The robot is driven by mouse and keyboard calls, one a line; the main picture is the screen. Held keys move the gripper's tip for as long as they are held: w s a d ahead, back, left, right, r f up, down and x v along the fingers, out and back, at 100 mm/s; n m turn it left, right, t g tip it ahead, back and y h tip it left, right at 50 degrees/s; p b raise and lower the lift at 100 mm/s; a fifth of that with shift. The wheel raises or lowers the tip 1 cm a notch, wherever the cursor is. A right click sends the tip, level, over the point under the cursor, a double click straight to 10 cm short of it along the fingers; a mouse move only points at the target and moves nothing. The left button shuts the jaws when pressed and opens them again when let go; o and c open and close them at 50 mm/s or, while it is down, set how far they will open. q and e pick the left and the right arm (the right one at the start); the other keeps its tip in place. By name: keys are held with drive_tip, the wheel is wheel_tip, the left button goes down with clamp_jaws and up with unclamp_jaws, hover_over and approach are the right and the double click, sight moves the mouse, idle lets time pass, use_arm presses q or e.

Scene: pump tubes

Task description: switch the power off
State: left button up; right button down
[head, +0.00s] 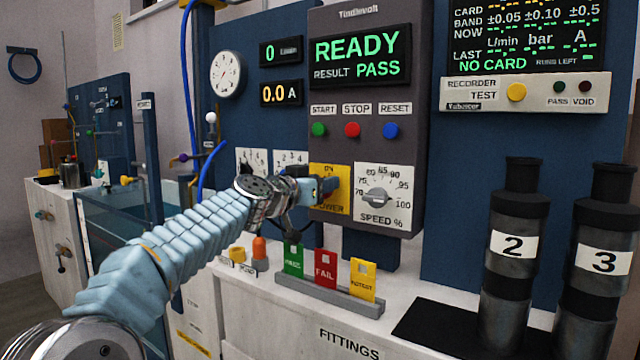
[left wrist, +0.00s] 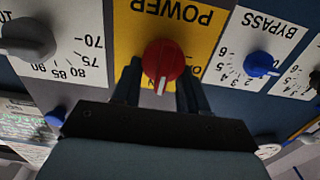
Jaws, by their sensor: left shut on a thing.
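The power switch is a red round knob (left wrist: 163,58) on a yellow plate (left wrist: 206,22) marked POWER, seen upside down in the left wrist view. Its white pointer mark faces down in that picture, away from the word POWER. My left gripper (left wrist: 161,80) has one finger on each side of the knob and is shut on it. In the head view my left gripper (head: 322,188) reaches the yellow plate (head: 343,201) and hides the knob. The ON label shows at the plate's top there; the other label is partly hidden. My right gripper is not in view.
The speed dial (head: 376,197) is close to the right of the plate; a blue bypass knob (left wrist: 261,64) is on its other side. Start, stop and reset buttons (head: 352,130) are above. The display (head: 360,58) reads READY, PASS. Coloured cards (head: 326,268) stand below.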

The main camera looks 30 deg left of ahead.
use_arm(q)
drive_tip(key=n, duration=0.6)
drive_tip(key=a+f+n, duration=0.1)
drive_tip(key=n, duration=0.5)
drive_tip(key=a+n+b, duration=0.1)
drive_tip(key=n, duration=0.4)
drive_tip(key=shift+f+n, duration=0.4)
drive_tip(key=shift+w+f, duration=0.1)
idle(0.5)
drive_tip(key=o, duration=1)
drive_tip(key=shift+o, duration=0.2)
